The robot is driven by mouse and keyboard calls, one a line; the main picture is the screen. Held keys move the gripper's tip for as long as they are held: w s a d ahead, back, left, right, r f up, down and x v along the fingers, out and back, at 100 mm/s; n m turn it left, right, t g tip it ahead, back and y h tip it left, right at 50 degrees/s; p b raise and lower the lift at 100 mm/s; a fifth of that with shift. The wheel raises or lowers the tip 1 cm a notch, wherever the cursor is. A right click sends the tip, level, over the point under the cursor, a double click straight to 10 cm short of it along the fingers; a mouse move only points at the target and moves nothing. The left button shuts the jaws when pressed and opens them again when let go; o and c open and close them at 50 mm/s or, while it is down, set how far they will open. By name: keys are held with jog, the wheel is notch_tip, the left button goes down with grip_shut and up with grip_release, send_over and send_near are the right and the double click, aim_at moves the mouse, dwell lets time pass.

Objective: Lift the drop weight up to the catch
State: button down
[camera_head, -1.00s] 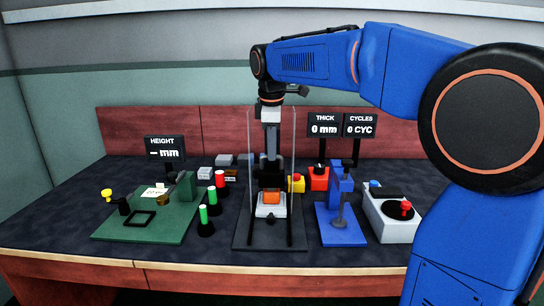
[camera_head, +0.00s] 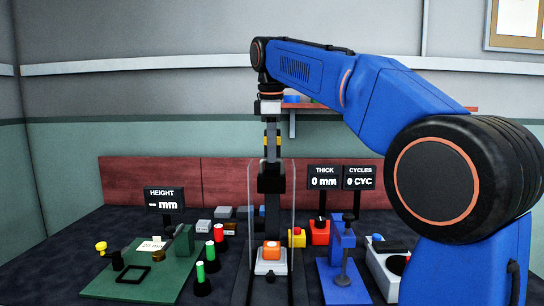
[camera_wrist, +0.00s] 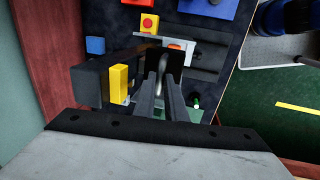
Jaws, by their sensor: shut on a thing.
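The drop weight (camera_head: 271,179) is a black block between two clear upright panels, well above the orange block (camera_head: 271,246) on its white base. My gripper (camera_head: 272,158) is shut on the weight from above. In the wrist view my fingers (camera_wrist: 163,86) close on a grey handle at the black weight (camera_wrist: 177,58). A yellow block (camera_wrist: 119,84), possibly the catch, sits beside my fingers there; in the head view yellow shows (camera_head: 266,140) behind my gripper, above the weight. I cannot tell whether the weight touches it.
A blue press (camera_head: 342,262) and a red button box (camera_head: 319,232) stand to the right. Green-topped and red-topped posts (camera_head: 211,253) and a green board (camera_head: 150,275) lie to the left. Display signs (camera_head: 324,177) stand behind.

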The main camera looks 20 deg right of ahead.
jog(key=shift+r, duration=0.25)
jog(key=c, duration=1.8)
grip_release()
jog(key=r, duration=0.4)
jog(key=s+r, duration=0.1)
jog(key=r, duration=0.2)
jog(key=s+r, duration=0.1)
jog(key=r, duration=0.3)
jog(key=shift+s+a+r, duration=0.15)
jog(key=shift+a+r, duration=0.15)
jog(key=shift+a, duration=0.05)
jog(key=m+t, duration=0.1)
jog(key=m, duration=0.6)
send_near(274, 177)
jog(key=s+d+f, duration=0.6)
jog(key=s+f, duration=0.1)
jog(key=s, duration=0.3)
jog(key=s+f+m, duration=0.2)
jog(key=s+f, duration=0.4)
jog(key=f, duration=0.4)
jog(key=s+d+f+m+t, duration=0.1)
jog(key=s+f+m, duration=0.2)
jog(key=s+f, duration=0.3)
jog(key=s+d+f+m, duration=0.1)
jog(key=s+f, duration=0.5)
jog(key=f, duration=0.8)
jog(key=shift+s+d+f+m+t+y, duration=0.15)
jog(key=shift+f+m+t+y, duration=0.2)
jog(key=shift+m, duration=0.35)
